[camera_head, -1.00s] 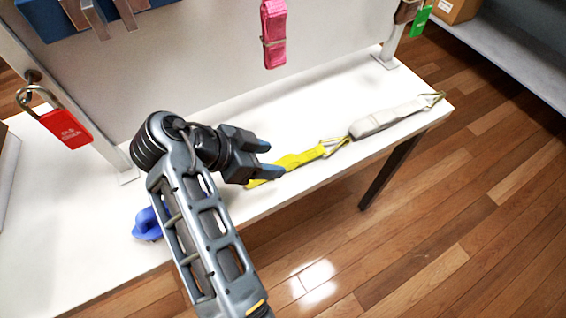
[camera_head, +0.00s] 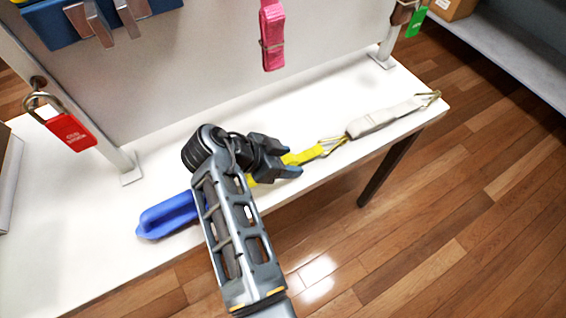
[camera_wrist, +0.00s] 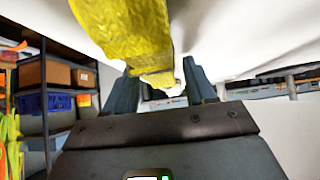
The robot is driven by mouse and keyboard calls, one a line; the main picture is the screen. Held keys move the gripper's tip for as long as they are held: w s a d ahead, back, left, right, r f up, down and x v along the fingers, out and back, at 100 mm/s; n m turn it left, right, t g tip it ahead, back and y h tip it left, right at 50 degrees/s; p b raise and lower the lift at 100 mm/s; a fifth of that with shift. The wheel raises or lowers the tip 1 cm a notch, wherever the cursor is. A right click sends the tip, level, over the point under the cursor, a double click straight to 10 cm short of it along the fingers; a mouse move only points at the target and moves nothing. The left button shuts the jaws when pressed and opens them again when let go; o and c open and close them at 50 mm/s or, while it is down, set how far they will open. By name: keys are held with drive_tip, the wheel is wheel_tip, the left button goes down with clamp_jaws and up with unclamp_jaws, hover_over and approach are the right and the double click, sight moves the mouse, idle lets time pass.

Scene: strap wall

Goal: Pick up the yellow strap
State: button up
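The yellow strap (camera_head: 305,156) lies on the white table, with a metal hook at its right end; part of it is hidden behind my gripper. My gripper (camera_head: 289,161) is low over the table at the strap, its two fingers apart on either side of it. In the wrist view the yellow strap (camera_wrist: 125,30) is large and close, running between the open fingers of my gripper (camera_wrist: 160,88). I cannot tell whether the fingers touch it.
A blue strap (camera_head: 167,215) lies to the left and a grey-white strap (camera_head: 383,118) to the right on the white table (camera_head: 85,235). A pink strap (camera_head: 273,40) hangs on the wall panel.

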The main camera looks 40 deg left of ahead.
clamp_jaws()
drive_tip(key=shift+r, duration=0.2)
idle(0.3)
